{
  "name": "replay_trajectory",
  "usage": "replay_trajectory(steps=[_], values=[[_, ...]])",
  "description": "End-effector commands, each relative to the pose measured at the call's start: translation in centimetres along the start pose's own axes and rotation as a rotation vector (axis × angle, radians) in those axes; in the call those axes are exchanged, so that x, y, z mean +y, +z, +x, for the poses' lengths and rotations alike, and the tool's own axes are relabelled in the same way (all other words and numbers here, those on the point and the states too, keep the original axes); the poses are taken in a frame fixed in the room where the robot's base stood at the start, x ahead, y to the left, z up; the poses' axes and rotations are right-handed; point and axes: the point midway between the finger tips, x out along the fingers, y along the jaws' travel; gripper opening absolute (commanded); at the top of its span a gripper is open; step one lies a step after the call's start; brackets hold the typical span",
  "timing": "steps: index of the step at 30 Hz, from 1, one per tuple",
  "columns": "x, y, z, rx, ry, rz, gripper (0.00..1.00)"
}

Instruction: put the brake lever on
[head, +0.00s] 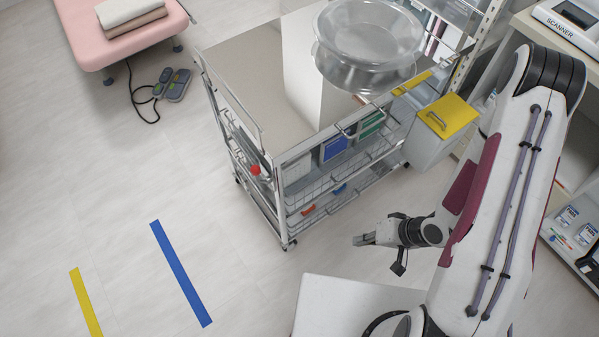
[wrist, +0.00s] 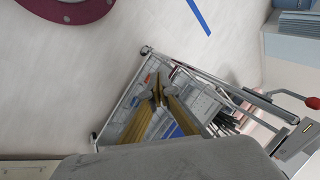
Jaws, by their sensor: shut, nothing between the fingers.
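In the wrist view a red-tipped lever (wrist: 313,102) shows at the right edge, beside a trolley bar. My gripper (head: 356,240) is in front of the trolley's near side, to the right of the knob and well apart from it. In the wrist view my gripper's fingertips (wrist: 159,92) are together and hold nothing. I cannot tell the lever's exact position from these views.
The trolley carries a large clear basin (head: 368,40) on top and wire baskets with coloured boxes. A grey bin with a yellow lid (head: 448,116) hangs at its right end. A pink couch (head: 110,30) and foot pedal (head: 173,85) are at upper left.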

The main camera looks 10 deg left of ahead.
Motion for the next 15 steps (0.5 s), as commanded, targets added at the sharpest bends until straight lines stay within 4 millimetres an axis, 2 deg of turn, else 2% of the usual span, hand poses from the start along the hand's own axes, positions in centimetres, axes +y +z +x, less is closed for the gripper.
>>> replay_trajectory(steps=[6,15], values=[[-3.7,0.3,1.4,0.047,-0.17,0.053,0.0],[-9.1,-0.5,1.1,0.117,-0.41,0.136,0.0]])
